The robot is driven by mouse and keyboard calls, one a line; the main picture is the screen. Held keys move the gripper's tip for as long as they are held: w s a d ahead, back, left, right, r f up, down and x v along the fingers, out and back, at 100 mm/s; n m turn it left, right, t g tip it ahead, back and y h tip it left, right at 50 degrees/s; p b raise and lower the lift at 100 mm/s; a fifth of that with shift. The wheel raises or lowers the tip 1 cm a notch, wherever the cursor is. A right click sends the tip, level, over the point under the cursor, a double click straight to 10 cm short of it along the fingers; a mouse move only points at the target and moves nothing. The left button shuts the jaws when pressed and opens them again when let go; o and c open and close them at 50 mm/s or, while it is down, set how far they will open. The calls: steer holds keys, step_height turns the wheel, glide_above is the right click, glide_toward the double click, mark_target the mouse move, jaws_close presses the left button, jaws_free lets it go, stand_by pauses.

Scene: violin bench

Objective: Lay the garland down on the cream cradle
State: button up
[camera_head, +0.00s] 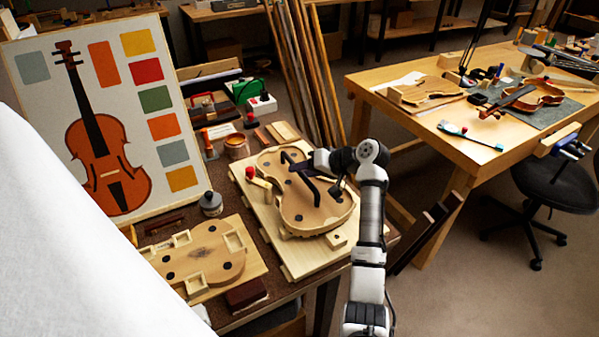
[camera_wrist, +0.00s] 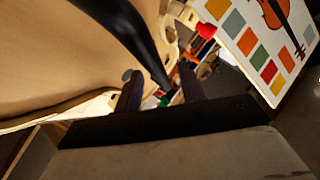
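The violin-shaped wooden body (camera_head: 330,216), which I take as the garland, lies on a pale board (camera_head: 277,240) on the bench. A black bar (camera_head: 296,180) spans its top; in the wrist view the bar (camera_wrist: 137,35) runs in large from the upper left, over the tan wood (camera_wrist: 55,50). An empty cradle with cream blocks (camera_head: 208,254) and dark round pads is at the front left, apparently the cream cradle. My gripper (camera_head: 333,186) is over the right part of the garland. In the wrist view its fingers (camera_wrist: 160,92) stand apart, with the bar's end appearing beyond them.
A violin poster with colour swatches (camera_head: 104,108) stands at the left. A grey bottle (camera_head: 211,203) stands behind the cradle, and a dark red block (camera_head: 246,295) lies at its front. A jar (camera_head: 236,146) is behind the pale board. A white surface hides the lower left.

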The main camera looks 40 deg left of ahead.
steer(key=b+v, duration=0.2)
steer(key=v, duration=1)
steer(key=shift+a+r, duration=0.1)
steer(key=shift+r, duration=0.05)
